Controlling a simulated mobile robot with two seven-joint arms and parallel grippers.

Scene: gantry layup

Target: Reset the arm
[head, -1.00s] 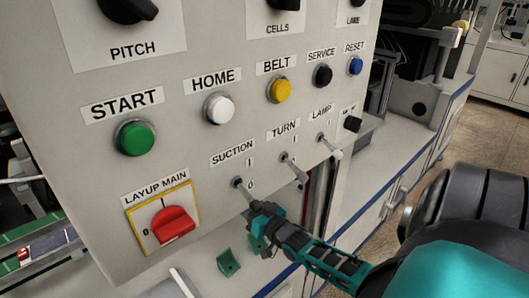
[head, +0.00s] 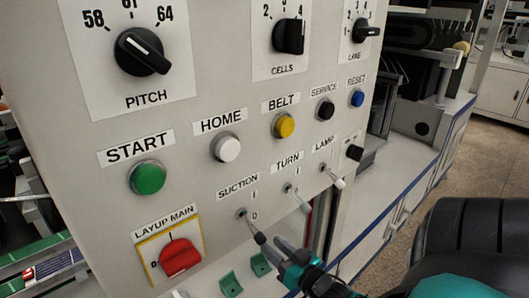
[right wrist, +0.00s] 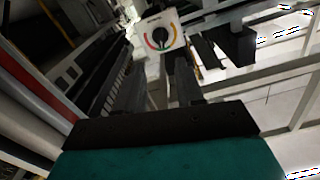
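The control panel (head: 110,225) fills the left and middle of the head view. Its blue RESET button (head: 357,98) is at the right end of the button row, beside the black SERVICE button (head: 325,110). My right gripper (head: 276,249) is low in front of the panel, by the tip of the SUCTION toggle (head: 250,226); I cannot tell whether they touch. In the right wrist view the two dark fingers of the gripper (right wrist: 155,85) stand apart with nothing seen between them. My left gripper is not in view.
Yellow BELT (head: 284,126), white HOME (head: 226,147) and green START (head: 147,177) buttons share the row. The TURN (head: 298,199) and LAMP (head: 332,177) toggles are close above the gripper. A red main switch (head: 179,258) is lower left. A dial plate (right wrist: 160,37) shows in the wrist view.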

